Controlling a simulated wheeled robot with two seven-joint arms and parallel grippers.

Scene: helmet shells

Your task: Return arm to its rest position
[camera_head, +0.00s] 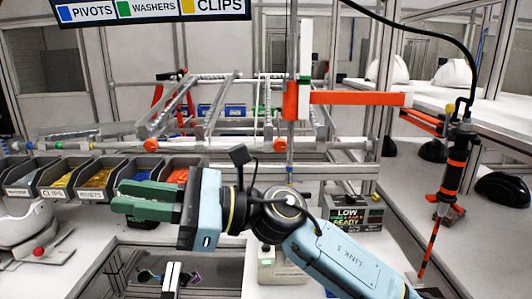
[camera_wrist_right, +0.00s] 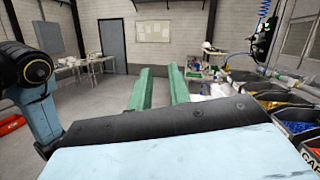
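My right arm comes in from the lower right of the head view and reaches left across the work table. Its right gripper (camera_head: 125,198) has green fingers pointing left, in front of the row of parts bins. In the right wrist view the two green fingers (camera_wrist_right: 163,75) stand apart with an empty gap between them. They point out over open floor toward the far wall. I cannot make out my left gripper in either view.
Dark bins (camera_head: 95,178) of coloured parts line the table's left side. A white helmet shell (camera_head: 22,222) sits at the left edge. An orange-and-black hanging tool (camera_head: 452,170) is at the right.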

